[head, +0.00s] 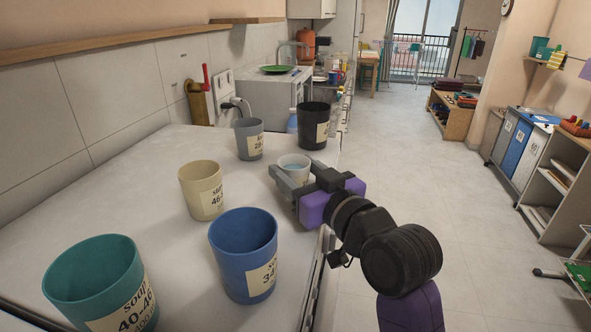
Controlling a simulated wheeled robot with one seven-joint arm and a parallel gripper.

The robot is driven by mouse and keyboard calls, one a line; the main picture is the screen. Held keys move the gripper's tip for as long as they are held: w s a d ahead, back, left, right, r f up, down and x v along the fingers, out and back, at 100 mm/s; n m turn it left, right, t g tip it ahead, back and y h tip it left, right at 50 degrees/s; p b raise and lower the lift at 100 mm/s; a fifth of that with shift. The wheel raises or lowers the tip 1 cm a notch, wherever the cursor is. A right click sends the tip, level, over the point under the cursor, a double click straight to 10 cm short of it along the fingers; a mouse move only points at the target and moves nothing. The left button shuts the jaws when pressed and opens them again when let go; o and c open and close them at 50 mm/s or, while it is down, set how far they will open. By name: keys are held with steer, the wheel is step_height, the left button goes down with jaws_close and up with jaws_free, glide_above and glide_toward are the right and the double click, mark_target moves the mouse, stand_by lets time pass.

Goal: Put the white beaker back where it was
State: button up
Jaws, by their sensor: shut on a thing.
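The white beaker (294,164) is among the cups on the white worktop, toward the worktop's right edge. A pale blue-grey patch shows inside its rim. My gripper (289,177) reaches in from the right and is shut on the white beaker, with its grey fingers at the beaker's sides. The gripper body hides the lower right of the beaker. I cannot tell whether its base touches the worktop.
Labelled cups stand around it: grey (249,139), black (313,125), cream (202,190), blue (245,256) and teal (97,284). The worktop (150,205) is clear left of the cream cup.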

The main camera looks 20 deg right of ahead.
steer(key=shift+f, duration=0.15)
steer(key=o, duration=1.4)
